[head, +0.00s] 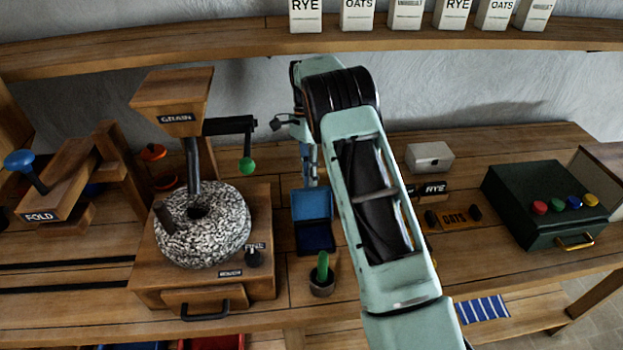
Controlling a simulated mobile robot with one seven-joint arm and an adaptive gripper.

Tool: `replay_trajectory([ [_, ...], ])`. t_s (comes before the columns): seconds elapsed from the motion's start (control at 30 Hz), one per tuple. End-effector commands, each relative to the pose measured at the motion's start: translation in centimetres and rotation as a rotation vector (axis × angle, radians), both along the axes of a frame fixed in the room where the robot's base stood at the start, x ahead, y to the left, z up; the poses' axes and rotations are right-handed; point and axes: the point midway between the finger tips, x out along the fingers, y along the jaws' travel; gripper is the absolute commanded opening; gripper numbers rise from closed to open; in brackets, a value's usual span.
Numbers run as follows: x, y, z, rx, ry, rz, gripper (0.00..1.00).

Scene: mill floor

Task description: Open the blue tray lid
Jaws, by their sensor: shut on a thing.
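The small blue tray (316,240) sits on the wooden bench, right of the stone mill. Its dark blue inside shows. The blue lid (312,205) stands raised at the tray's back edge, so the tray is open. My gripper (311,180) reaches down from above at the lid's upper edge and is shut on the lid. The fingertips are small in the picture, and the exact grip is hard to see. My green arm comes in from the bottom right and covers the bench just right of the tray.
The mill (203,225) with its grain hopper (172,100) and green-knobbed crank (247,165) stands close left. A pot with a green handle (322,275) is in front of the tray. A dark green box (540,205) with coloured knobs stands right. A shelf (200,50) runs above.

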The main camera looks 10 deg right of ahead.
Motion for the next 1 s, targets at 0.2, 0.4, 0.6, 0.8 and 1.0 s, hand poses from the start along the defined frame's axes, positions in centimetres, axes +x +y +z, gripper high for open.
replay_trajectory([
  [0.2,-0.99,0.73,-3.38,0.008,0.032,0.005,0.27],
  [0.4,-0.98,0.64,-3.37,0.007,0.031,0.005,0.34],
  [0.6,-0.97,0.43,-3.32,0.006,0.031,0.001,0.65],
  [0.8,-0.89,0.24,-3.10,0.003,0.029,0.000,0.53],
  [1.0,-0.79,0.30,-2.92,0.003,0.026,0.000,0.43],
])
